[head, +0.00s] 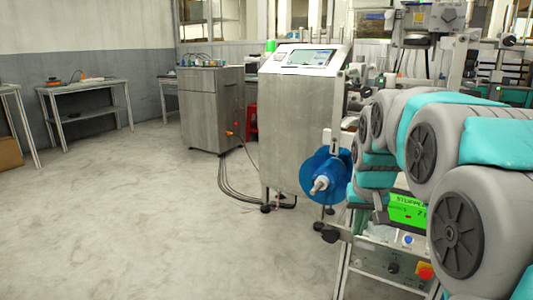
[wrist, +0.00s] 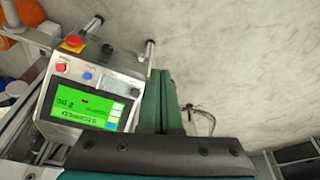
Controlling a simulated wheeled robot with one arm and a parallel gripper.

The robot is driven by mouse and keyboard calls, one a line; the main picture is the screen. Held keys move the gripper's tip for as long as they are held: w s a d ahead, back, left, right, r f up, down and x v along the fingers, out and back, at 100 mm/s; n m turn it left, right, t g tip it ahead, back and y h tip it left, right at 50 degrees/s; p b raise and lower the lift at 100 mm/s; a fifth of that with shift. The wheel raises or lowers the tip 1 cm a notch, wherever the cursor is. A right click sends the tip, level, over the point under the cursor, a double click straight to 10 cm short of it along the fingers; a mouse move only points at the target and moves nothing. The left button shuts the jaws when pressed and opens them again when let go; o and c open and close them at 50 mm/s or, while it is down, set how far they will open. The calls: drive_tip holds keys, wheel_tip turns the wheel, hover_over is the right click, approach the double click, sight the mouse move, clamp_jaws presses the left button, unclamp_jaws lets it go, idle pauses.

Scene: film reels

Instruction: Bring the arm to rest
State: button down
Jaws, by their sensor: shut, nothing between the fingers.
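My gripper (wrist: 162,74) shows in the wrist view as two dark green fingers pointing up the picture. They lie side by side, shut, with nothing held. The fingers are just right of a machine's control panel (wrist: 88,88) with a lit green screen; I cannot tell how far apart they are. In the head view my grey and teal arm fills the right side, folded in front of the machine. My gripper cannot be made out there.
A blue reel (head: 318,170) sits on a spindle left of my arm. The green screen (head: 407,209) and red button (head: 425,271) are close to the arm. A steel cabinet (head: 290,125) stands behind, with cables on the floor. The floor (head: 130,220) at left is clear.

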drive_tip(key=s+a+f+g, duration=0.1)
drive_tip(key=s+a+f, duration=0.2)
drive_tip(key=s, duration=0.7)
drive_tip(key=s+a+f+n+g+p, duration=0.1)
drive_tip(key=s+a+f+g, duration=0.1)
drive_tip(key=s, duration=0.9)
drive_tip(key=s+a+f+n+g+p, duration=0.1)
drive_tip(key=s+f, duration=0.4)
drive_tip(key=s, duration=0.6)
drive_tip(key=a+g, duration=0.1)
drive_tip(key=a, duration=0.1)
drive_tip(key=shift+s+a+y, duration=0.15)
drive_tip(key=shift+a+y, duration=0.2)
drive_tip(key=shift+y, duration=0.05)
